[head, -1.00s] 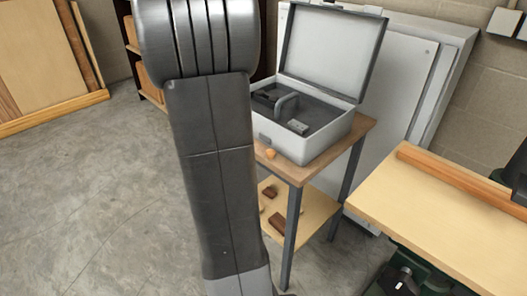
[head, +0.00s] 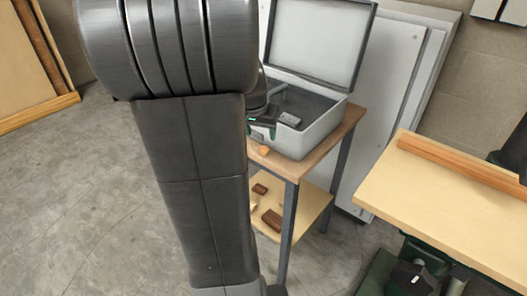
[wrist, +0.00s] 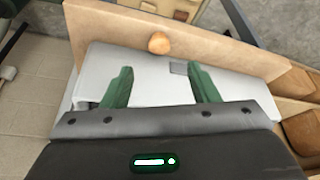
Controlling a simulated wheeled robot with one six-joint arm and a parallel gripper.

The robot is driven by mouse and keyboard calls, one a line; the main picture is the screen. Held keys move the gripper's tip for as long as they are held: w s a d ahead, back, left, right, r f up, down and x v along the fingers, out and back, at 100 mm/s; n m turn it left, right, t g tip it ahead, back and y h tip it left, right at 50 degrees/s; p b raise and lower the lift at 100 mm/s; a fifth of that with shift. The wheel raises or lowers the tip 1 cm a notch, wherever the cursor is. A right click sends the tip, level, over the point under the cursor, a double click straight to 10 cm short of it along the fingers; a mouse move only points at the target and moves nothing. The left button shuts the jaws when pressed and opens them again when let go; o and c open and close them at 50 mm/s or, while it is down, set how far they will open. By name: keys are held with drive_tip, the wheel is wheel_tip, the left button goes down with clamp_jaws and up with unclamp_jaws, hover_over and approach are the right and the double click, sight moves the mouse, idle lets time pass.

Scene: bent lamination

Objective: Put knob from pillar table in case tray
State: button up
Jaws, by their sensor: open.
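The knob (head: 264,150) is a small orange-brown wooden ball on the front edge of the wooden table top (head: 286,169), in front of the case. The wrist view shows the knob (wrist: 159,43) beyond my fingertips. The grey case (head: 322,136) stands open on the table; its dark tray (head: 312,106) is partly hidden by my arm. My gripper (wrist: 161,74) is open and empty, its green fingers over the pale case front, with the knob ahead of the gap between them. In the head view my gripper (head: 262,126) is partly hidden behind my arm, near the case front.
A lower shelf (head: 312,205) under the table holds several brown blocks. A light wooden workbench (head: 450,200) stands to the right. The raised case lid (head: 318,45) is at the back, before white panels (head: 400,80). Open concrete floor (head: 110,200) lies left.

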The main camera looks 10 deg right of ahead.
sight(264, 148)
drive_tip(key=x, duration=0.8)
drive_tip(key=shift+f, duration=0.1)
drive_tip(key=shift+c, duration=0.2)
drive_tip(key=c, duration=1.1)
drive_tip(key=shift+r, duration=0.2)
